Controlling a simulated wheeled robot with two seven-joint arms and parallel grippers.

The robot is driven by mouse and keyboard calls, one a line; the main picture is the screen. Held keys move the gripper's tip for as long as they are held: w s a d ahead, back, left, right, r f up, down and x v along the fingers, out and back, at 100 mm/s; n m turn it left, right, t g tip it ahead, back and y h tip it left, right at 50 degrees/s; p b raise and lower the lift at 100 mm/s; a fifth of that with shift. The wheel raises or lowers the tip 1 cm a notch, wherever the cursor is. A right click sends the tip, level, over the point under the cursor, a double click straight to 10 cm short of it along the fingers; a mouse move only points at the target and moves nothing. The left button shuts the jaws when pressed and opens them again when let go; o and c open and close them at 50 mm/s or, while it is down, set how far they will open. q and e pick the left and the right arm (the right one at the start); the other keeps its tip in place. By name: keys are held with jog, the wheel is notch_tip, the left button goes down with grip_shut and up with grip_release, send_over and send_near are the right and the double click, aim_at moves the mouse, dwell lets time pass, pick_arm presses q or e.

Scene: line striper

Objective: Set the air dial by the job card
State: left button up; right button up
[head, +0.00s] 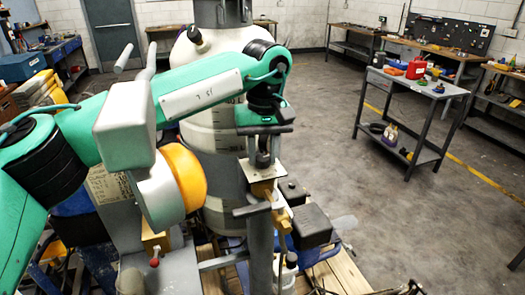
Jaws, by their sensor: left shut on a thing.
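My left gripper (262,158) is at the end of the green arm, pointing down in the middle of the head view. It is shut on a small part above a brass-coloured fitting (267,190); its fingers hide most of that part. The fitting stands over a grey post, with a dark bar beside it. A round grey housing with an orange face (186,176) is left of the gripper, apart from it, seen side-on. I cannot tell which part is the air dial. A pale card with print (104,186) is partly hidden behind the housing; its print is unreadable. My right gripper is not in view.
A large pale tank (215,125) stands just behind the arm. A dark box (312,226) sits right of the post, over a wooden pallet (345,270). A grey trolley (418,82) with bottles and tools stands at right. The floor between is clear.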

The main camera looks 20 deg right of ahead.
aim_at(265, 157)
pick_arm(q)
jog(key=shift+s+f, duration=0.1)
jog(key=shift+f, duration=0.15)
jog(key=o, duration=1)
jog(key=shift+c, duration=0.2)
jog(key=shift+r, duration=0.15)
notch_tip(265, 157, up, 14)
jog(key=b, duration=0.2)
jog(key=shift+d, duration=0.25)
